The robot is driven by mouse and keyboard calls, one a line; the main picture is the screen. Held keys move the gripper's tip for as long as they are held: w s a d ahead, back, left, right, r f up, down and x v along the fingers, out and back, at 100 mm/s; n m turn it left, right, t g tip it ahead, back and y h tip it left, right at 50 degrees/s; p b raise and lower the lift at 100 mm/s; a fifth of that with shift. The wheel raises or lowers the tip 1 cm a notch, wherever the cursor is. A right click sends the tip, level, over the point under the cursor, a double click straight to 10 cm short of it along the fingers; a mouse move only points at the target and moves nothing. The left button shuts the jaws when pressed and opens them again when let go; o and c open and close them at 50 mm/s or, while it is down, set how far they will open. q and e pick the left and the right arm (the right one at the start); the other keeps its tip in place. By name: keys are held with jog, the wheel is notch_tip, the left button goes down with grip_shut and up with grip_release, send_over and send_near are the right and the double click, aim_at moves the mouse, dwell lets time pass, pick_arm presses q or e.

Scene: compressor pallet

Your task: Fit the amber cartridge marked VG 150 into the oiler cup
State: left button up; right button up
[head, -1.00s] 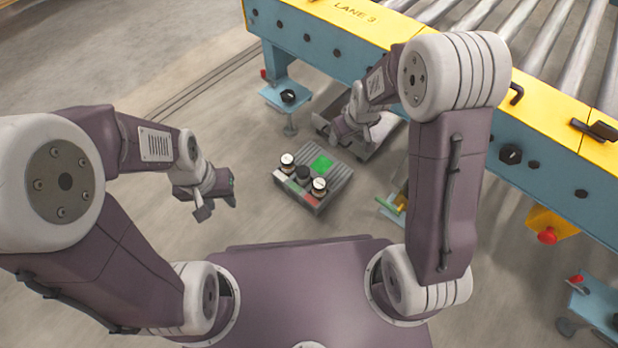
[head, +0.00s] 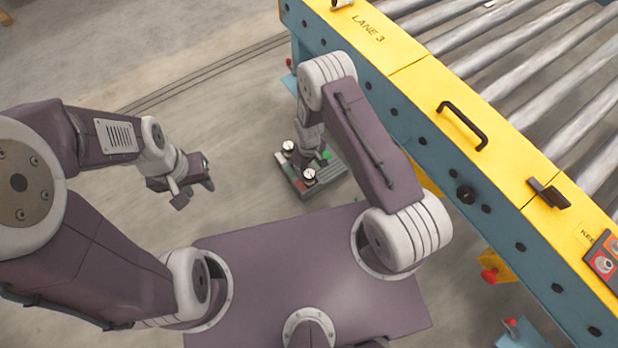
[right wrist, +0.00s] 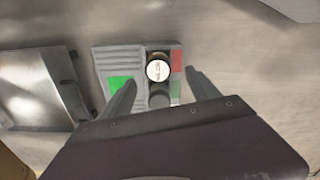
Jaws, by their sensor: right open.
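A grey ribbed block (head: 290,182) sits on the floor, with white-topped dark cylinders at its corners. In the right wrist view the same block (right wrist: 118,58) carries a dark cylinder with a white, lettered top (right wrist: 157,70), its lettering too small to read. A second dark cylinder (right wrist: 160,99) stands beside it. My right gripper (right wrist: 161,79) is open, its fingertips on either side of the white-topped cylinder; contact cannot be told. My left gripper (head: 194,192) appears open and empty, left of the block. I cannot pick out an amber cartridge or the oiler cup.
A shiny metal tray (right wrist: 48,88) lies left of the block in the right wrist view. The block has a green patch (right wrist: 120,84) and a red one (right wrist: 176,61). The yellow and blue conveyor (head: 420,90) stands at the right.

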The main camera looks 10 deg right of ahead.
aim_at(309, 173)
notch_tip(309, 173, down, 3)
jog(key=shift+f+b, duration=0.2)
jog(key=shift+b, duration=0.7)
jog(key=shift+r, duration=0.1)
jog(key=f+b, duration=0.4)
jog(key=f, duration=0.1)
jog(key=shift+w+d+f+b, duration=0.15)
jog(key=shift+w+f+b, duration=0.05)
jog(key=shift+b, duration=0.1)
jog(key=shift+r, duration=0.25)
pick_arm(q)
notch_tip(309, 173, down, 7)
pick_arm(e)
grip_shut()
